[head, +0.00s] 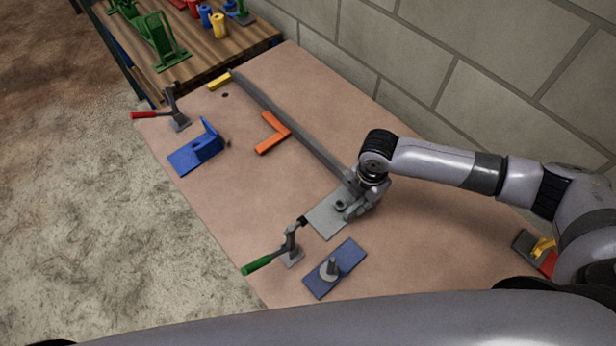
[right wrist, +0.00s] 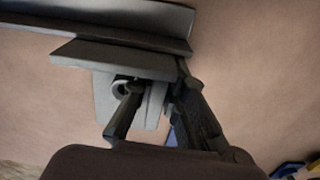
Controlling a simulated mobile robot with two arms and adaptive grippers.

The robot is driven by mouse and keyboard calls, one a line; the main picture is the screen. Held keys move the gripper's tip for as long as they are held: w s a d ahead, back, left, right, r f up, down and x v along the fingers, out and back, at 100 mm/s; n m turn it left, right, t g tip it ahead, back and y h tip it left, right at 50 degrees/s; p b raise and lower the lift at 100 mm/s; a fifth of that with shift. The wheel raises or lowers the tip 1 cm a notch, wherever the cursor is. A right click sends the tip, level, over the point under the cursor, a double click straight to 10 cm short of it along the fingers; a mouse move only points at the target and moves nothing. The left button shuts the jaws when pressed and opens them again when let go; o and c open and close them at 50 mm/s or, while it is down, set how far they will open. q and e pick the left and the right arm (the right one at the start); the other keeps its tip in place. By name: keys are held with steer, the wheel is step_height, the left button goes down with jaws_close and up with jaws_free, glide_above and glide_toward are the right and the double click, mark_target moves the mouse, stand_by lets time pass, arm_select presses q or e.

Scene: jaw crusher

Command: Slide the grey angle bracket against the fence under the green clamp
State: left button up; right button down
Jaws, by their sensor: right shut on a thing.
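The grey angle bracket (head: 323,218) lies with its flat plate on the table. Its upright flange (right wrist: 115,60) runs alongside the long grey fence (right wrist: 120,22) in the right wrist view; whether they touch I cannot tell. The fence (head: 290,120) also shows in the head view. My right gripper (head: 352,207) is shut on the bracket, partly hiding it; its fingers (right wrist: 150,112) are at the flange. The green clamp (head: 290,246) stands just beyond the plate's lower-left edge, its dark tip close to the plate's left corner. My left gripper is not in view.
A blue plate with a grey post (head: 346,262) lies close below the bracket. An orange angle piece (head: 272,133), a blue bracket (head: 197,153) and a red-handled clamp (head: 175,117) are farther up left. A yellow block (head: 219,80) sits by the fence's far end.

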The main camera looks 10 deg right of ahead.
steer(key=shift+w+d, duration=0.1)
steer(key=c, duration=1.5)
jaws_free()
steer(key=shift+c, duration=0.2)
step_height(320, 180, up, 8)
steer(key=p, duration=0.8)
steer(key=shift+p, duration=0.3)
